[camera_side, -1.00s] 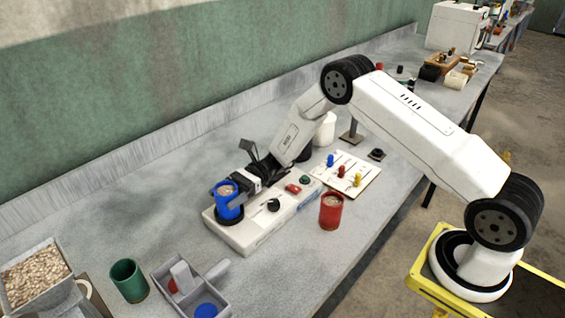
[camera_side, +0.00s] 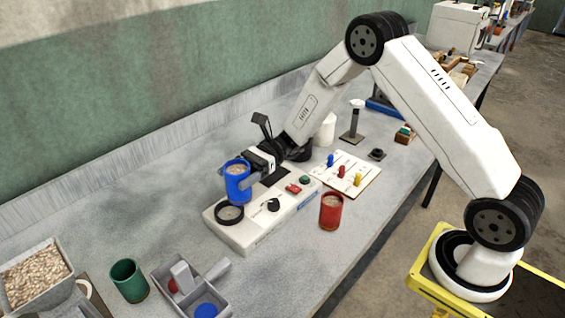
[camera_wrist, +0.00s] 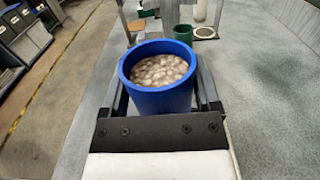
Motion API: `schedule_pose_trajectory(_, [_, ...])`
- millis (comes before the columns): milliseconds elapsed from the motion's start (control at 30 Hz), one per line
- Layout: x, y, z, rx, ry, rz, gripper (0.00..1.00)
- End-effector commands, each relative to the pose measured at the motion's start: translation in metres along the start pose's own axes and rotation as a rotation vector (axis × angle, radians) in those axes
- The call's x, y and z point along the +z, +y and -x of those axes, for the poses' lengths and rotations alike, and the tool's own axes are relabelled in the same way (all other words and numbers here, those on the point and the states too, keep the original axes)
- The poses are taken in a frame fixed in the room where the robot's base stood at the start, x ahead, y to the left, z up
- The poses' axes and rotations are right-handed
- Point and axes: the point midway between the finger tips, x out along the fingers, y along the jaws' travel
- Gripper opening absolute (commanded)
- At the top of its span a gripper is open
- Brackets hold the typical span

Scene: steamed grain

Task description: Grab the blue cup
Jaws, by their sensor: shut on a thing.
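The blue cup (camera_side: 238,186) holds pale grain. My gripper (camera_side: 245,176) is shut on it. The cup is upright and raised above the white device (camera_side: 262,222), clear of the black ring (camera_side: 229,213) at the device's left end. In the wrist view the cup (camera_wrist: 160,100) sits between my two gripper fingers (camera_wrist: 162,92), and the grain shows inside its rim.
A red cup (camera_side: 331,212) with grain stands right of the device. A board with coloured pegs (camera_side: 352,183) lies behind it. A green cup (camera_side: 129,281), a grey tray (camera_side: 222,269) and a grain bin (camera_side: 62,300) stand at front left. The bench's left middle is clear.

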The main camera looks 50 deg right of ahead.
Motion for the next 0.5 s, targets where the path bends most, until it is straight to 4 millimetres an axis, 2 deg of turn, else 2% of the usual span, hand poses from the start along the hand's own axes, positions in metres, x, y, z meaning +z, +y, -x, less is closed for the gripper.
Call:
schedule_pose_trajectory(100, [0.015, 0.015, 0.003, 0.0, 0.0, 0.001, 0.02])
schedule_pose_trajectory(500, [0.04, 0.072, 0.015, -0.001, 0.0, 0.001, 0.02])
